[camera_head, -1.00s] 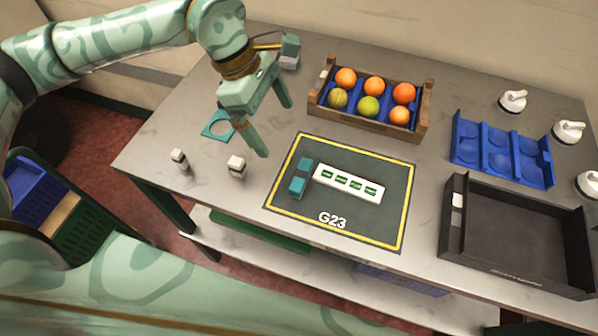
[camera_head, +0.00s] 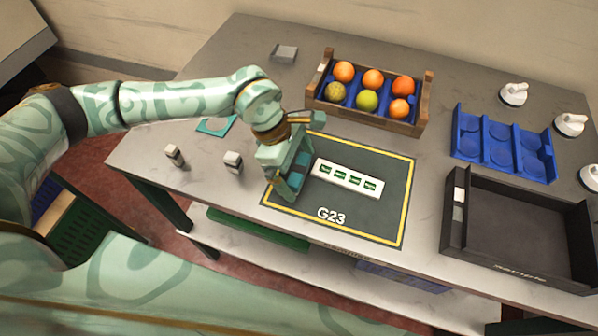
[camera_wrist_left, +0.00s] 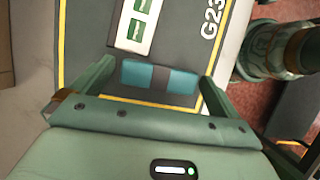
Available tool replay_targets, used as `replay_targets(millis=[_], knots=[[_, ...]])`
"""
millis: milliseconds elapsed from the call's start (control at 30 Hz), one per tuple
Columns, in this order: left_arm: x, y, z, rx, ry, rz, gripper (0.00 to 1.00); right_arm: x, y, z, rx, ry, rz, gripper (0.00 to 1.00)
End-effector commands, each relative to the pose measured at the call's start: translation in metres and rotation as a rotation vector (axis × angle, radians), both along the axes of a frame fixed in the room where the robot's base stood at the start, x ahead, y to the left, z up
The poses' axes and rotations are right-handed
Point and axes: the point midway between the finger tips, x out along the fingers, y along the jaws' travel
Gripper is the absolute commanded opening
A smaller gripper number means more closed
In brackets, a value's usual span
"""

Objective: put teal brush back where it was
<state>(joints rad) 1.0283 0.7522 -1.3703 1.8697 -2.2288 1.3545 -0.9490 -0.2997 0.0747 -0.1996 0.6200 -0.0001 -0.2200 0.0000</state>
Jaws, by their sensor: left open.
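The teal brush (camera_head: 303,159) lies on the left part of the dark mat (camera_head: 390,200) marked G23, left of a white strip (camera_head: 347,178) with green marks. It is partly hidden by my left gripper (camera_head: 288,182). In the left wrist view the brush (camera_wrist_left: 140,75) shows as a teal block with a darker middle band. It lies between the two spread fingers of my left gripper (camera_wrist_left: 158,85), with small gaps at both ends. The left gripper is open, low over the mat. My right gripper is not in view.
A wooden crate (camera_head: 318,104) with several oranges and greener fruits stands behind the mat. A blue tray (camera_head: 522,137) and a black tray (camera_head: 449,240) stand at the right. Two small blocks, one a white block (camera_head: 233,162), and a teal ring plate (camera_head: 213,125) lie left.

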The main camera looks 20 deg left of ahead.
Motion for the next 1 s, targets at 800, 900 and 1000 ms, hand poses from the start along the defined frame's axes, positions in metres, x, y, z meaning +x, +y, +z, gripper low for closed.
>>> replay_targets(millis=[800, 900, 1000], knots=[[0.0, -0.004, -0.006, -0.001, -0.002, 0.001, 0.53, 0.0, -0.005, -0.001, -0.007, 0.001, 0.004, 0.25], [0.001, -0.004, 0.003, -0.001, -0.003, 0.001, 0.53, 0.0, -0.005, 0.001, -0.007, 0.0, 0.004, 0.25], [0.001, -0.004, 0.02, -0.001, -0.005, 0.001, 0.53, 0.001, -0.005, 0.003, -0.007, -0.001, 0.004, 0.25]])
